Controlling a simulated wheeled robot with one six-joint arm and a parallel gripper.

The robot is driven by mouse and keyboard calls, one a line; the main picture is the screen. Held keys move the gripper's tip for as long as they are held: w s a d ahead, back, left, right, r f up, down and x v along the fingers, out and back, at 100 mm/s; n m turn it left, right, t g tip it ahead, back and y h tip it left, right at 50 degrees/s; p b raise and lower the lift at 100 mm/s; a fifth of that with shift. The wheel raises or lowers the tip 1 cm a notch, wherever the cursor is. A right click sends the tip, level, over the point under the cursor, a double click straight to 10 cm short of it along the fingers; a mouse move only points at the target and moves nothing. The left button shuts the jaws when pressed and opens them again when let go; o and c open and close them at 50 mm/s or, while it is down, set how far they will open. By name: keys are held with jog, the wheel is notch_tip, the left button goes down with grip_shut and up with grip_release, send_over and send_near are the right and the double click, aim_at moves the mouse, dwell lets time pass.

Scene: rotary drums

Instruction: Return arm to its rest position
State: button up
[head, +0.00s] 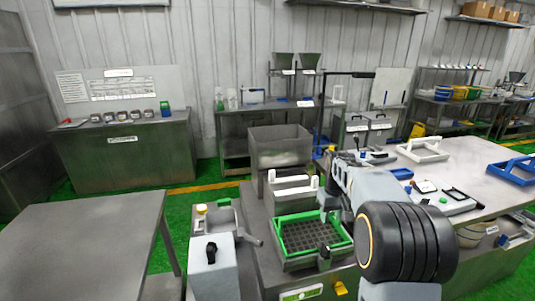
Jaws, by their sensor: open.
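My arm enters at the lower right, with a large black ribbed joint near the camera. Its grey links reach forward and left over the right part of the machine. My gripper (329,212) shows small at the far end of the arm, partly hidden by the links, low by the back right corner of a green-rimmed tray (283,222). It is open, and I see nothing held in it. I cannot tell from this view whether it touches the tray.
A steel hopper (280,148) stands behind the tray. A bare metal table (80,245) is at the left. A bench (465,165) at the right holds a white carrier (423,149) and a blue carrier (512,171). Green floor is open between the left table and back cabinet.

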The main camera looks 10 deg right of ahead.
jog(key=s+a+t, duration=0.1)
jog(key=s+a, duration=0.2)
jog(key=s, duration=0.4)
jog(key=s+a+t, duration=0.1)
jog(key=s+a, duration=0.3)
jog(key=s, duration=0.3)
jog(key=s+a+m+t, duration=0.1)
jog(key=s+a, duration=0.3)
jog(key=s, duration=0.4)
jog(key=shift+p, duration=0.35)
jog(key=shift+s, duration=0.1)
